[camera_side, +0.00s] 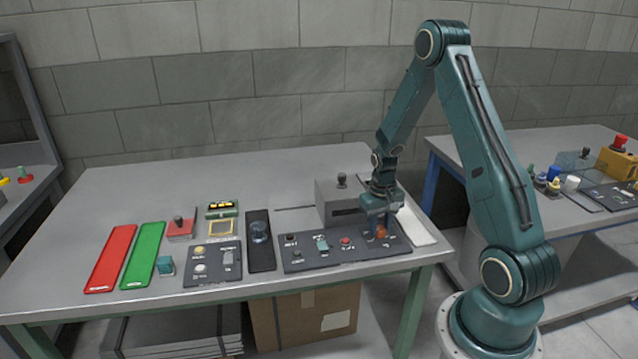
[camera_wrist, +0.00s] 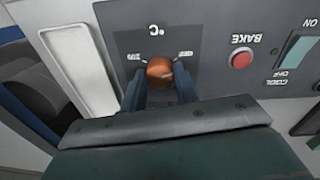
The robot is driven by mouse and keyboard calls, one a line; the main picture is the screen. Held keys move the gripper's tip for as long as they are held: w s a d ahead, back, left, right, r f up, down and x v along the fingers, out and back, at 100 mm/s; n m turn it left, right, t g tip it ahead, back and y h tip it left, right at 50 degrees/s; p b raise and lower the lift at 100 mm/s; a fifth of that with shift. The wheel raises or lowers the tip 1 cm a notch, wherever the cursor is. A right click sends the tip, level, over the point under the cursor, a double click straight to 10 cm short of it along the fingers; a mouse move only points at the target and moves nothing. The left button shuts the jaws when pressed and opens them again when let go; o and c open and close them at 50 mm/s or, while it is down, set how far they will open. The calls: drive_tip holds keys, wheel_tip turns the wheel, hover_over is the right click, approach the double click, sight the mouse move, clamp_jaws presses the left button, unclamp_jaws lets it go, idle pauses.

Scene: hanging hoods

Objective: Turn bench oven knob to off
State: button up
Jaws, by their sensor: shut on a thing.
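The round orange-brown knob (camera_side: 381,232) is at the right end of the dark control panel (camera_side: 330,254) at the front of the bench. In the wrist view, the knob (camera_wrist: 160,70) sits below an upside-down °C mark, with a small label on either side. I cannot read those labels or the knob's pointer clearly. My gripper (camera_side: 380,224) points down over the knob. In the wrist view, the fingers of my gripper (camera_wrist: 160,84) are shut on the knob, one at each side. The fingers hide part of the panel.
A red BAKE button (camera_wrist: 242,58) and a COOL/OFF/ON switch (camera_wrist: 298,52) share the panel. A grey box (camera_side: 333,203) stands behind it. A pale tray (camera_side: 416,228) lies to the right. Red (camera_side: 111,258) and green (camera_side: 143,254) strips lie at the left.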

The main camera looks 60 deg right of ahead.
sight(378, 229)
drive_tip(key=shift+n, duration=1.1)
drive_tip(key=o, duration=1)
drive_tip(key=shift+c, duration=0.2)
drive_tip(key=shift+r, duration=0.2)
wheel_tip(378, 229, up, 14)
drive_tip(key=shift+w+a+f, duration=0.15)
drive_tip(key=shift+a+f, duration=0.1)
drive_tip(key=shift+a, duration=0.05)
